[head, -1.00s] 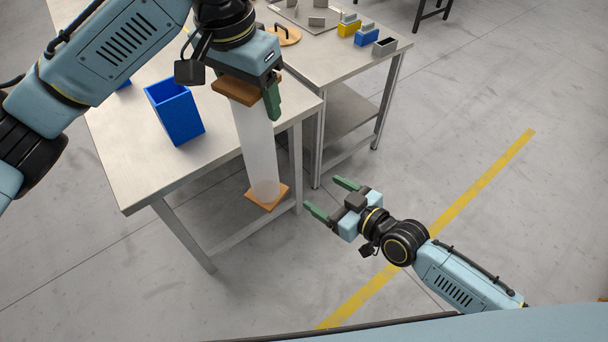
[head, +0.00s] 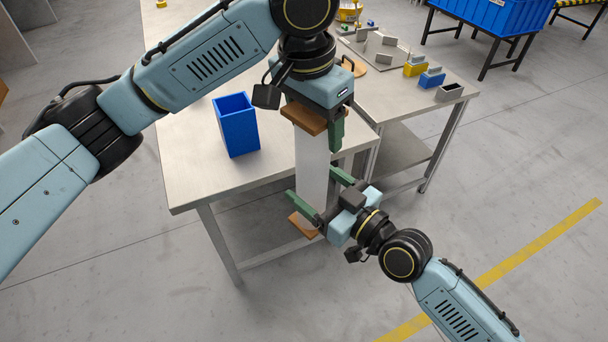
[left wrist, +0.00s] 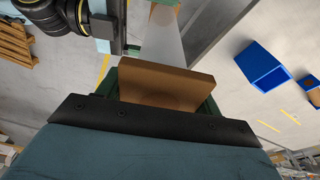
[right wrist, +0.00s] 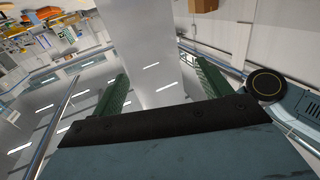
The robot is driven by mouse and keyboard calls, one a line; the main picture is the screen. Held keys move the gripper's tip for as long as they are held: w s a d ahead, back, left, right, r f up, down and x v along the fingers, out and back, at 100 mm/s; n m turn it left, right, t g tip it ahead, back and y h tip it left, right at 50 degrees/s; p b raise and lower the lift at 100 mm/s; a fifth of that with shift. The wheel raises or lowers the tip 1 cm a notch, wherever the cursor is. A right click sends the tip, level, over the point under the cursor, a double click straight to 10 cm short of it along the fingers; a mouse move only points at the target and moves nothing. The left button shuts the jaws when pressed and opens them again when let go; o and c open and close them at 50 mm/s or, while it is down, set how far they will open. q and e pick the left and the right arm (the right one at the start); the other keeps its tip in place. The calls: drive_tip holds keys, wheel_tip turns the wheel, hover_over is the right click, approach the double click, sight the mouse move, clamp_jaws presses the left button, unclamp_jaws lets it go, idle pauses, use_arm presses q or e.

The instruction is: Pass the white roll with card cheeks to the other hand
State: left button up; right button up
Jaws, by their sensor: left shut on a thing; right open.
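The white roll (head: 312,168) hangs upright with a brown card cheek at its top (head: 304,117) and another at its bottom (head: 303,226). My left gripper (head: 330,125) is shut on the roll's upper end; the upper cheek (left wrist: 165,84) sits between its fingers in the left wrist view. My right gripper (head: 322,192) is open near the lower part of the roll, above the bottom cheek, with green fingers to either side of it. In the right wrist view the white roll (right wrist: 145,50) stands between the open fingers (right wrist: 160,88). I cannot tell whether they touch it.
A metal table (head: 195,160) carries a blue open bin (head: 237,127) left of the roll. A second table (head: 385,95) behind holds a grey plate, a yellow block (head: 414,68), a blue block (head: 432,78) and a grey box.

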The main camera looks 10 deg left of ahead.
sight(302, 176)
drive_tip(key=shift+x, duration=1.9)
drive_tip(key=shift+c, duration=0.5)
drive_tip(key=c, duration=1.2)
use_arm(q)
drive_tip(key=o, duration=1.1)
drive_tip(key=shift+c, duration=0.2)
use_arm(e)
drive_tip(key=shift+r, duration=0.1)
drive_tip(key=shift+c, duration=0.2)
